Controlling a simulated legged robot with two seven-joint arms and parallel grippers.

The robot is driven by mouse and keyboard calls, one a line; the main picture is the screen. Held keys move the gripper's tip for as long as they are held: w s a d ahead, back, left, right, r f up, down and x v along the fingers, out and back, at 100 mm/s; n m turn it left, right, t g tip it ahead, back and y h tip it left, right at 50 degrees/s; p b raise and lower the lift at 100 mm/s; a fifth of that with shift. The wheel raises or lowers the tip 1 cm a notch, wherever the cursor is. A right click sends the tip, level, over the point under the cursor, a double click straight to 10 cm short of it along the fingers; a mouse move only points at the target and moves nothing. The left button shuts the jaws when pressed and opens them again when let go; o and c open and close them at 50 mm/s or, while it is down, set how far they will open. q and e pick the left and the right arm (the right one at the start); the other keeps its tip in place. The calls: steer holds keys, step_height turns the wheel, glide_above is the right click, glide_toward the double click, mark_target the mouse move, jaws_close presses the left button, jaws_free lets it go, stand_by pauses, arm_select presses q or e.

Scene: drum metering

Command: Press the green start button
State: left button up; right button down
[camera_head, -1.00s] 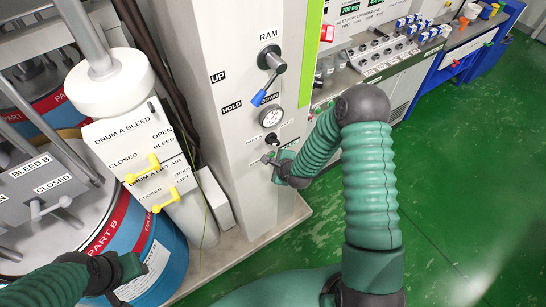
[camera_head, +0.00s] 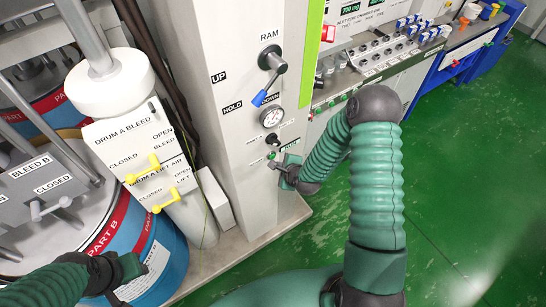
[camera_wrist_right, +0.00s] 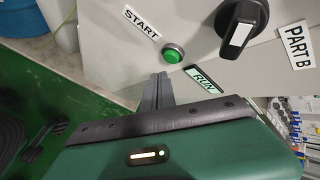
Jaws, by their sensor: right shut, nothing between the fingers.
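In the head view the right gripper (camera_head: 274,166) is close to the panel, just under the button. My left gripper (camera_head: 128,278) is at the lower left, its fingers unclear.
A black selector knob (camera_wrist_right: 241,28) and a RUN label (camera_wrist_right: 204,80) are beside the button. The ram lever (camera_head: 268,80) and gauge (camera_head: 271,117) are higher on the column. Yellow valve handles (camera_head: 143,168) and a blue drum (camera_head: 150,262) stand left. Green floor lies open right.

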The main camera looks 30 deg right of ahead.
steer(key=s, duration=0.4)
steer(key=shift+s+d, duration=0.15)
stand_by(0.6)
steer(key=s+a+r+n+g+b, duration=0.3)
steer(key=s+a+n, duration=0.3)
steer(key=n, duration=0.6)
steer(key=s+a+r+n+g+y+b, duration=0.1)
steer(key=s+a+r+n+g+b, duration=0.2)
steer(key=n, duration=1)
steer(key=s+a+r+b, duration=0.1)
steer(key=s+a+r, duration=0.1)
steer(key=s+a, duration=0.1)
steer(key=shift+s+r, duration=0.3)
steer(key=shift+s, duration=0.55)
steer(key=shift+d, duration=0.4)
